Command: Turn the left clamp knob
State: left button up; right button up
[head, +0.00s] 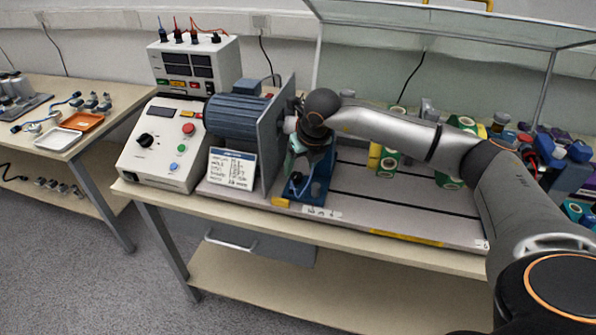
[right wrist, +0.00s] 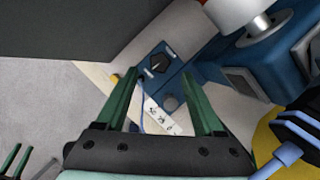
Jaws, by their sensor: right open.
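A small dark knob (right wrist: 157,66) sits on the face of a blue fixture in the right wrist view. A grey round part (right wrist: 170,102) shows below it on the same fixture. My right gripper (right wrist: 160,79) is open, its two green fingers apart, with the dark knob showing between and just beyond the fingertips. I see no contact. In the head view my right wrist hides much of the blue fixture (head: 318,192), and the knob cannot be made out. Part of my left gripper (right wrist: 16,158) seems to show at the wrist view's lower left, its fingers apart.
A blue motor (head: 236,112) and a grey upright plate (head: 270,140) stand left of the fixture. A white control box (head: 160,165) and a printed card (head: 232,168) are further left. The slotted bed's front is clear.

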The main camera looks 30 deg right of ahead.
aim_at(297, 176)
jog(key=shift+x, duration=2.05)
jog(key=shift+c, duration=0.3)
grip_shut()
